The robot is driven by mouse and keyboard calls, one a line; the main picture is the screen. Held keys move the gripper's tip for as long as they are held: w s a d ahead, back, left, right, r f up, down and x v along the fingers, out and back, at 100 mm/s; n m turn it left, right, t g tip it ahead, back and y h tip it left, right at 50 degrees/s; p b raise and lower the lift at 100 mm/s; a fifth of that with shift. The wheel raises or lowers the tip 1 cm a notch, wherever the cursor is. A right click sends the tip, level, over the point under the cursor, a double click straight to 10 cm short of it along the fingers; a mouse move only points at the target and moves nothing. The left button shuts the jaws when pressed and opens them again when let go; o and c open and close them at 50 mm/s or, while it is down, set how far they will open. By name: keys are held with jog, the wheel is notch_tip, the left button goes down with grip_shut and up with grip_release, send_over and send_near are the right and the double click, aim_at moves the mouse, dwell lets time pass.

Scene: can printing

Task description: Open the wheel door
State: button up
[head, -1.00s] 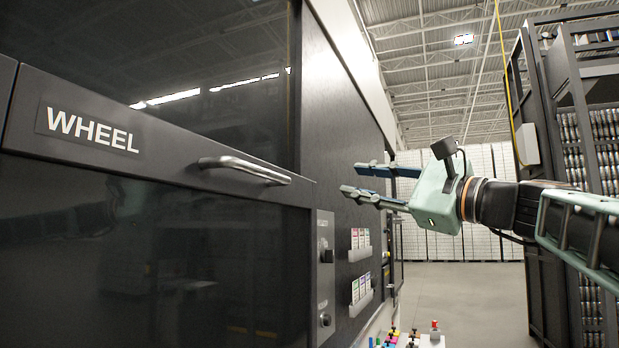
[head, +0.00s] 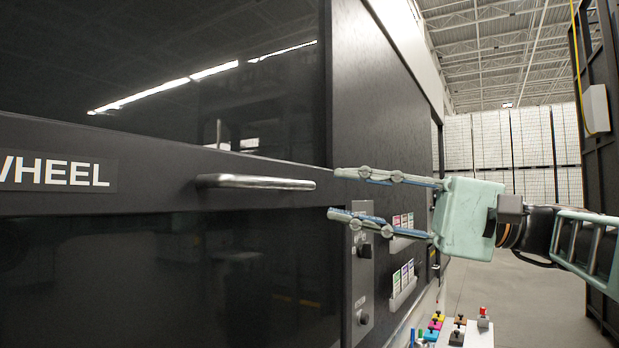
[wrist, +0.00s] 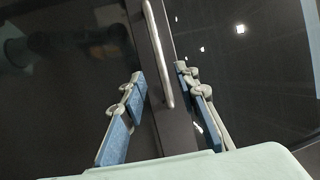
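The wheel door (head: 150,265) is a dark glossy panel under a black top rail with a white "WHEEL" label (head: 62,172); it looks shut. Its metal bar handle (head: 255,182) runs along the rail. My gripper (head: 335,195) is open and empty just right of the handle's right end, fingers pointing left, one finger higher and one lower than the handle. In the wrist view, the handle (wrist: 160,55) lies ahead between the two spread fingers (wrist: 160,80), with no contact visible.
A dark upper window (head: 160,80) is above the rail. A control panel with knobs (head: 362,280) and label holders (head: 402,285) are right of the door. Coloured items stand on a white surface (head: 465,335) at the bottom. Open floor (head: 530,300) lies at right.

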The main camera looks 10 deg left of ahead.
aim_at(289, 185)
jog(key=a, duration=0.3)
jog(key=a+r+p, duration=0.1)
jog(key=a, duration=0.5)
jog(key=shift+s+r, duration=0.1)
jog(key=shift+r, duration=0.25)
jog(key=shift+c, duration=0.3)
grip_shut()
